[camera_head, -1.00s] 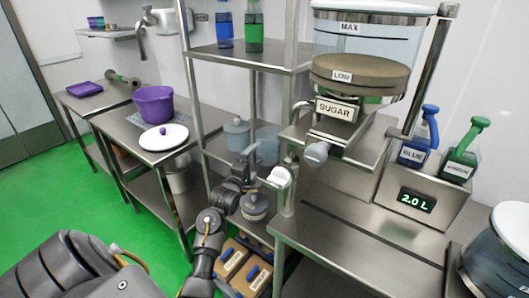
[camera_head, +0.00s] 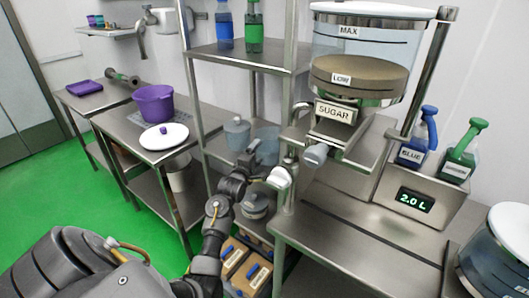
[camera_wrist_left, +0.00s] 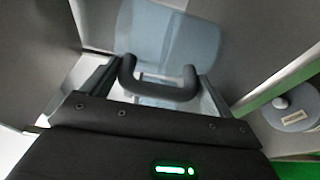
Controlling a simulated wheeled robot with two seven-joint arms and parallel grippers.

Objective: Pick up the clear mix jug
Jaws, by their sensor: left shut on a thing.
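The clear mix jug (camera_head: 268,148) is a pale bluish see-through vessel at the middle level of the steel shelf rack, behind my left gripper. My left gripper (camera_head: 253,157) reaches in from the lower left and meets its near side. In the left wrist view the jug (camera_wrist_left: 170,35) fills the top middle, and its dark U-shaped handle (camera_wrist_left: 160,92) lies between the two fingers of the gripper (camera_wrist_left: 160,85), which is shut on it. I cannot tell whether the jug's base touches the shelf. My right gripper is in neither view.
The sugar dispenser (camera_head: 338,110) and steel counter (camera_head: 350,250) are to the right. Rack posts (camera_head: 290,100) stand close by.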

